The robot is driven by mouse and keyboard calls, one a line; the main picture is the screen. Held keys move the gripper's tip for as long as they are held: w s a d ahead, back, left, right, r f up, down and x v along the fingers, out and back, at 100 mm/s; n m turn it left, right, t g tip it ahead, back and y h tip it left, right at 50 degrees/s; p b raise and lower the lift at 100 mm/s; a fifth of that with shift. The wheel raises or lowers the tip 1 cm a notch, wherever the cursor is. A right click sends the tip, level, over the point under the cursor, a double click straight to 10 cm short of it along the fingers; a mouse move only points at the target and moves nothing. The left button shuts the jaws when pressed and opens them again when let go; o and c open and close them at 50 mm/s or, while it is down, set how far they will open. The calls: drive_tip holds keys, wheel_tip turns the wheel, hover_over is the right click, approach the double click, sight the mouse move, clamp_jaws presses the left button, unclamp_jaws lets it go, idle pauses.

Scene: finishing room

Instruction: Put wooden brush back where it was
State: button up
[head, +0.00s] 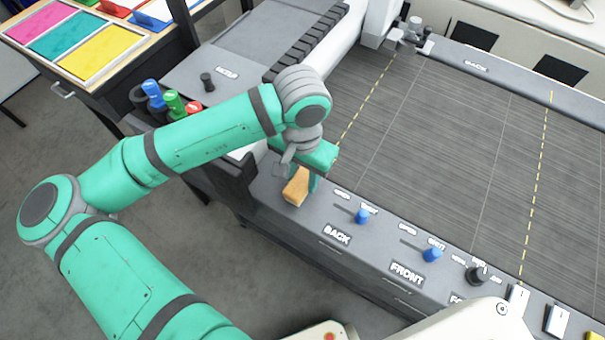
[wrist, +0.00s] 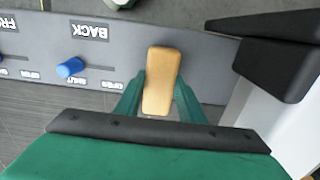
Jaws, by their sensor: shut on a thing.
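The wooden brush (head: 296,187) is a light tan wooden block at the left end of the machine's grey front ledge. My gripper (head: 302,175) is over that ledge, pointing down, with its fingers around the brush. In the wrist view the brush (wrist: 161,80) sits between the two green fingers of my gripper (wrist: 158,100), which are shut on it. The brush is at or just above the ledge surface; I cannot tell whether it touches. Its underside and any bristles are hidden.
Blue knobs (head: 362,216) and a black knob (head: 477,274) stand along the ledge (head: 265,190) to the right. A wide dark bed (head: 450,150) lies behind it. Colored bottles (head: 173,103) stand to the left. A black block (wrist: 275,65) is close on the right in the wrist view.

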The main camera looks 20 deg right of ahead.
sight(301, 180)
drive_tip(key=shift+s+a+f, duration=0.1)
drive_tip(key=o, duration=1.3)
wheel_tip(301, 180, up, 12)
idle(0.3)
